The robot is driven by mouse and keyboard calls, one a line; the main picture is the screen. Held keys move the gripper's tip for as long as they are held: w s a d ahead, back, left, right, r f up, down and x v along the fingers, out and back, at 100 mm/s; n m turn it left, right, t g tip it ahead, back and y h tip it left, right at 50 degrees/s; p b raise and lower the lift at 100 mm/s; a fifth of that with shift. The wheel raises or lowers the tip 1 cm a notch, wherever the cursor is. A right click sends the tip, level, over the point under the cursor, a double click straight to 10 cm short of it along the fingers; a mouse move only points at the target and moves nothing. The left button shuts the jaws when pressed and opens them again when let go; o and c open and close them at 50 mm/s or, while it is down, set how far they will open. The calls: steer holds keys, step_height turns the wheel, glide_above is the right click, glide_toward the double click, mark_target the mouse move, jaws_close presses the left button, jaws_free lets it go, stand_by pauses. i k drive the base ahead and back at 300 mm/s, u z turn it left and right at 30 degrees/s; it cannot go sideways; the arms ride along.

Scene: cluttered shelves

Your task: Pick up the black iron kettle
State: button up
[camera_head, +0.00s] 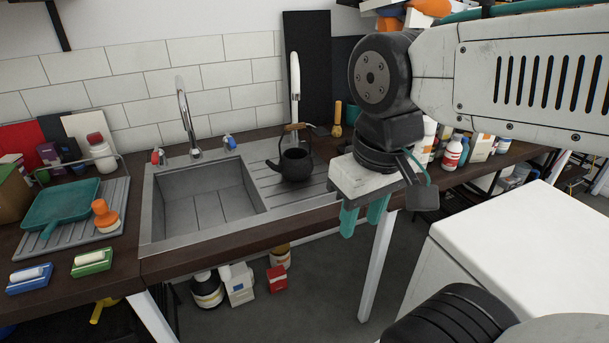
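The black iron kettle (295,164) stands upright on the ribbed drainboard (262,189), right of the sink basin. Its raised handle has a light wooden grip, and its spout points left. My gripper (362,220) hangs to the right of the kettle and nearer the camera, beyond the counter's front edge. Its two teal fingers point down with a gap between them and nothing visible in it. My gripper and the kettle are apart.
The tall faucet (187,120) stands behind the basin (207,192). A white-topped upright object (295,78) rises behind the kettle. Several bottles (452,152) stand right on the counter. A white cabinet (520,250) stands at right.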

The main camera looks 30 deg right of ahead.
mark_target(296, 165)
steer(key=u, duration=0.65)
steer(key=i, duration=0.45)
steer(key=z, duration=0.9)
steer(key=i, duration=0.45)
steer(key=u, duration=0.05)
